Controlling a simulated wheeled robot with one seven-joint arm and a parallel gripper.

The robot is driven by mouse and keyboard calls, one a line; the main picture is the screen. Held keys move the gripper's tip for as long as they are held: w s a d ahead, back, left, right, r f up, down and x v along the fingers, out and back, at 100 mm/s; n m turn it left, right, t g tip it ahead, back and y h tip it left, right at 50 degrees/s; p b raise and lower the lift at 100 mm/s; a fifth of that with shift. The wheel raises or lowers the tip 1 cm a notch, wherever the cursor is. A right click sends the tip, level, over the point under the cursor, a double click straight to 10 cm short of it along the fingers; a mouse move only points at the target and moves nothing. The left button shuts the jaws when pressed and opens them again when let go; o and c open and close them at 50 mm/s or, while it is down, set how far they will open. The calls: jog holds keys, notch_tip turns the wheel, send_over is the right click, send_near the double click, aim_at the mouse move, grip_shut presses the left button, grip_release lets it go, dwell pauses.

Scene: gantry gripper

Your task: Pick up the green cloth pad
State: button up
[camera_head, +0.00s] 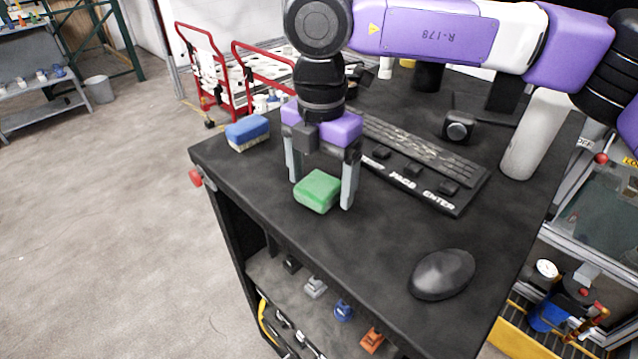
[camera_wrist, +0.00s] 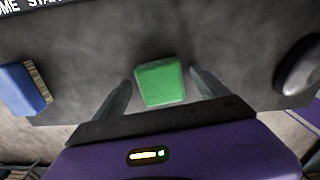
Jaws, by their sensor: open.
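The green cloth pad (camera_head: 318,191) is a small block-like pad on the black table top (camera_head: 365,250). In the wrist view the pad (camera_wrist: 160,82) shows between the two fingers, with a gap on each side. My gripper (camera_head: 320,195) points down over the pad with its grey fingers apart, one to the left and one to the right of it. The gripper also shows in the wrist view (camera_wrist: 160,95), open and empty. I cannot tell exactly how low the fingertips are against the table.
A blue sponge (camera_head: 247,132) lies left of the gripper, near the table's edge. A keyboard (camera_head: 420,165) lies behind and to the right. A dark mouse (camera_head: 442,274) lies at the front right. The table between pad and mouse is clear. A white cylinder (camera_head: 535,135) stands at the right.

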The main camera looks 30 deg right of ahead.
aim_at(321, 183)
jog(key=shift+f, duration=0.2)
jog(key=c, duration=1.5)
jog(key=shift+o, duration=0.2)
jog(key=shift+r, duration=0.2)
notch_tip(321, 183, up, 20)
jog(key=b, duration=0.3)
jog(key=shift+f, duration=0.15)
jog(key=o, duration=0.5)
jog(key=c, duration=0.3)
jog(key=shift+s, duration=0.15)
jog(key=shift+c, duration=0.2)
